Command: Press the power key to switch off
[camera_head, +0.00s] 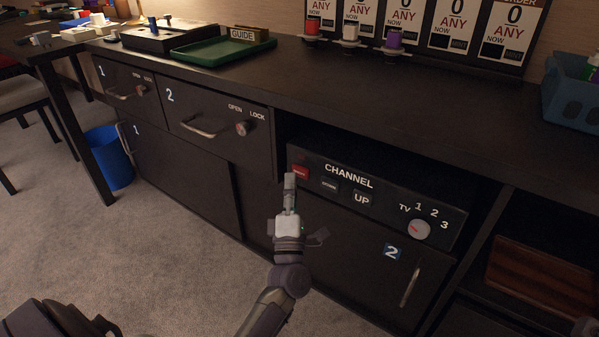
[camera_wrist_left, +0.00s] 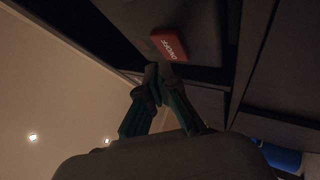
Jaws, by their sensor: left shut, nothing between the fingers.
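The red power key (camera_head: 300,172) is at the upper left of the black channel box's front. My left gripper (camera_head: 290,181) is shut and empty, its tips just below and left of the key in the head view. In the left wrist view the red key (camera_wrist_left: 170,44), with white lettering, is just beyond the closed fingertips (camera_wrist_left: 160,70). I cannot tell whether the tips touch it. The channel box (camera_head: 385,190) also carries DOWN and UP keys (camera_head: 361,198) and a round dial (camera_head: 419,229). My right gripper is not in view.
The box sits in an open bay under the dark counter (camera_head: 400,110). A blue bin (camera_head: 108,158) stands on the carpet at left.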

